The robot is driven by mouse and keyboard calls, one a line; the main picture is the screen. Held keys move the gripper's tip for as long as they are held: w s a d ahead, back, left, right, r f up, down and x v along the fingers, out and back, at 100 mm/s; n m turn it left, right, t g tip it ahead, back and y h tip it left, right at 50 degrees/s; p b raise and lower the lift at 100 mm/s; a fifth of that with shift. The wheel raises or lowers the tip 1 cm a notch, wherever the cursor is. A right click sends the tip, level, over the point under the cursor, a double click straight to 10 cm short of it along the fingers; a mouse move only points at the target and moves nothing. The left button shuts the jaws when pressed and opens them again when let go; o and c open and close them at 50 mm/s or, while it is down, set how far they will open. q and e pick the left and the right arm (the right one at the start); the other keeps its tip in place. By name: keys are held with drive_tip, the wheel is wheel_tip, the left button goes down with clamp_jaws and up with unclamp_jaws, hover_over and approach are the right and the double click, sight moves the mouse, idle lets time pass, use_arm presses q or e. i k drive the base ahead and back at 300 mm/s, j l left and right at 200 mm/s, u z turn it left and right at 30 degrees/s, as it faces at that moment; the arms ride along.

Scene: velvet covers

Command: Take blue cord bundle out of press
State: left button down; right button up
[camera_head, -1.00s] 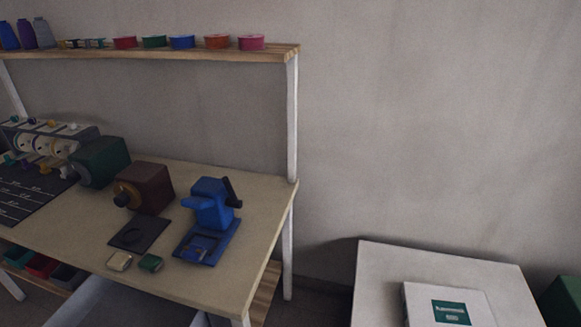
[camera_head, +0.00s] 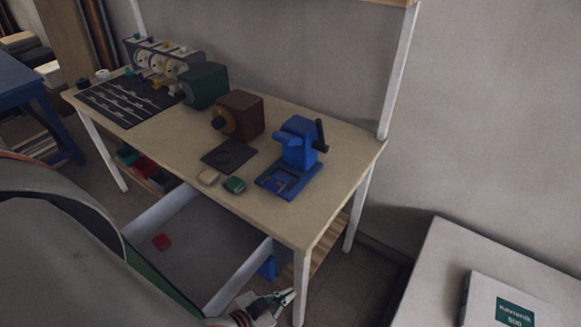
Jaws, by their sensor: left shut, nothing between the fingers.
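The blue press (camera_head: 299,146) stands near the right end of the workbench (camera_head: 330,190), with a dark lever on its right side. Its flat base (camera_head: 291,187) has a framed recess at the front. Something small shows in the recess, but I cannot tell whether it is the blue cord bundle. My left gripper (camera_head: 288,297) is at the bottom of the view, below the bench's front edge and near its front right leg. It is shut and empty, well away from the press. My right gripper is not in view.
An open drawer (camera_head: 240,275) with a red item (camera_head: 161,242) juts out under the bench front. A brown machine (camera_head: 240,113), a green machine (camera_head: 205,86) and two small blocks stand left of the press. A white table (camera_head: 430,270) with a box stands at the right.

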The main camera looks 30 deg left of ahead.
sight(274, 184)
drive_tip(key=k+u, duration=0.1)
drive_tip(key=u, duration=0.25)
drive_tip(key=k+u, duration=0.1)
drive_tip(key=u, duration=0.25)
drive_tip(key=k+u, duration=0.1)
drive_tip(key=u, duration=0.25)
